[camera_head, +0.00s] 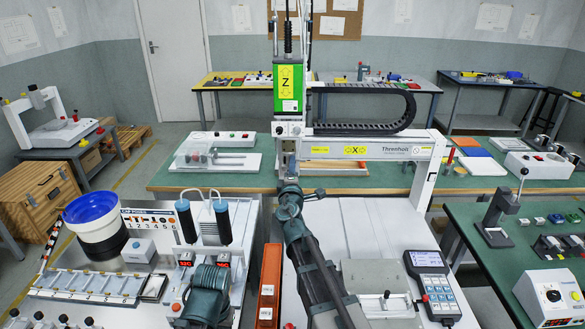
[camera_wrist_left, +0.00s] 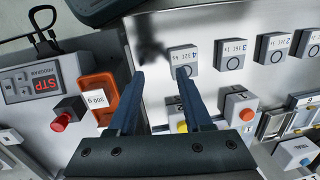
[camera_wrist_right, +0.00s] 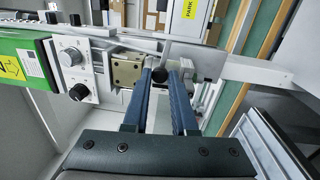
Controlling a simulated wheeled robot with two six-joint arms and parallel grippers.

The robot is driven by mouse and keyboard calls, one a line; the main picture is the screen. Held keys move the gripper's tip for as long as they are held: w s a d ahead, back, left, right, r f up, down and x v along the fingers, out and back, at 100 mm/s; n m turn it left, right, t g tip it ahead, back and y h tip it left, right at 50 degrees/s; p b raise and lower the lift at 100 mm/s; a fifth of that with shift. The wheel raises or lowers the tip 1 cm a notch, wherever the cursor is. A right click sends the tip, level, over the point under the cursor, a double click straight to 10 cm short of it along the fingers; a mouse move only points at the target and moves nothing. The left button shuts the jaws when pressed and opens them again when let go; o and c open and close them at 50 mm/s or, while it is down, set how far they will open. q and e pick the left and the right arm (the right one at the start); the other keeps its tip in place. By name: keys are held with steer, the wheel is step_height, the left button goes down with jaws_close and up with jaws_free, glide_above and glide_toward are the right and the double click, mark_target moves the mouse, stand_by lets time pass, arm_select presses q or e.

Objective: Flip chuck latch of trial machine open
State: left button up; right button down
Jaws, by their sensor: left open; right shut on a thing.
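The trial machine is a white gantry with a green Z unit (camera_head: 287,88). A pale latch lever (camera_wrist_right: 167,50) with a black ball knob (camera_wrist_right: 160,75) is at the chuck. My right gripper (camera_wrist_right: 165,80) is shut on the knob between its fingertips; in the head view it is below the Z unit, and its arm hides much of the chuck. My left gripper (camera_wrist_left: 158,75) is open and empty above a grey panel.
Below the left gripper are labelled grey blocks (camera_wrist_left: 230,55) and a box with a red STP display (camera_wrist_left: 42,84). The head view shows a pendant (camera_head: 432,283) at the right, a blue-rimmed bowl (camera_head: 92,213) at the left and an orange bin (camera_head: 270,290) between the stations.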

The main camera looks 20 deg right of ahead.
steer(key=shift+n, duration=1)
steer(key=c, duration=0.7)
jaws_free()
